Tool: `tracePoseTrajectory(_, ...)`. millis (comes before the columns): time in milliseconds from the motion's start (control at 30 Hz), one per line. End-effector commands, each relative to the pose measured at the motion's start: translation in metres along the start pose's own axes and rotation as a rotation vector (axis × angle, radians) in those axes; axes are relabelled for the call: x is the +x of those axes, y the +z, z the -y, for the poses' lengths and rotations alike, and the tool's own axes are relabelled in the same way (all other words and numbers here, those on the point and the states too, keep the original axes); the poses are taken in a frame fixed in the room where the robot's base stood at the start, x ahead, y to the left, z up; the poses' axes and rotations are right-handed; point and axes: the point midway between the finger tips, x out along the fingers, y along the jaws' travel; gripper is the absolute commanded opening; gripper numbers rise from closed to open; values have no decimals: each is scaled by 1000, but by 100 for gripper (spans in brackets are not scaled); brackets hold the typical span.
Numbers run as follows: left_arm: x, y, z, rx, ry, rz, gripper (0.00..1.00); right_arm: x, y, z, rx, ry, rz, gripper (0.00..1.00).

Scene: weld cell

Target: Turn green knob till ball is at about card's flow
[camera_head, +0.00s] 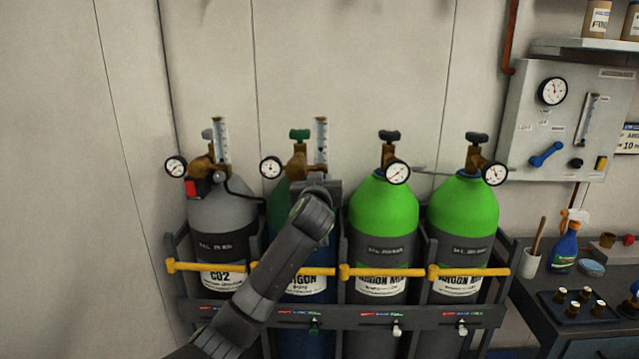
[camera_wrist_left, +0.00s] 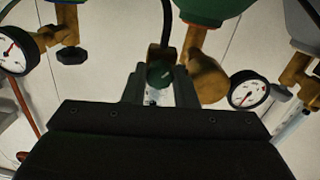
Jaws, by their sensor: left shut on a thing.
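The argon cylinder (camera_head: 307,284) stands second from left, with a brass regulator, a round gauge (camera_head: 271,167) and a clear flow tube (camera_head: 321,138). The ball in the tube is too small to make out. My left gripper (camera_head: 318,184) is at the regulator, just below the tube. The left wrist view shows its fingers shut around the small green knob (camera_wrist_left: 160,74); in the head view the gripper hides this knob. A card (camera_head: 629,139) at the right edge is cut off; a "10" shows on it. My right gripper is not in view.
A grey CO2 cylinder (camera_head: 221,212) stands to the left, and two green-topped cylinders (camera_head: 383,203) (camera_head: 463,205) to the right. A yellow bar (camera_head: 390,272) crosses in front of them. A wall panel (camera_head: 532,112) and a bench are at the right.

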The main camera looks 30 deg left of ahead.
Motion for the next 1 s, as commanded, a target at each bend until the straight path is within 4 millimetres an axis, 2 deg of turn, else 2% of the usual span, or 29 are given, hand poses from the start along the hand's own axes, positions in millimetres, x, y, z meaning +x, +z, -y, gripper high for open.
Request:
tracePoseTrajectory(267, 0, 4, 0, -1, -1, 10, 2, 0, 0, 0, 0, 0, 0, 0)
tracePoseTrajectory(300, 0, 4, 0, -1, -1, 10, 29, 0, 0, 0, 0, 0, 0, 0)
tracePoseTrajectory(433, 0, 3, 0, 0, -1, 7, 46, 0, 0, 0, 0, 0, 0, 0)
tracePoseTrajectory(767, -2, 1, 0, 1, 0, 2, 46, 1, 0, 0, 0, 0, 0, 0)
tracePoseTrajectory(1000, -24, 2, 0, -1, 1, 0, 46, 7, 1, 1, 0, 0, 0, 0)
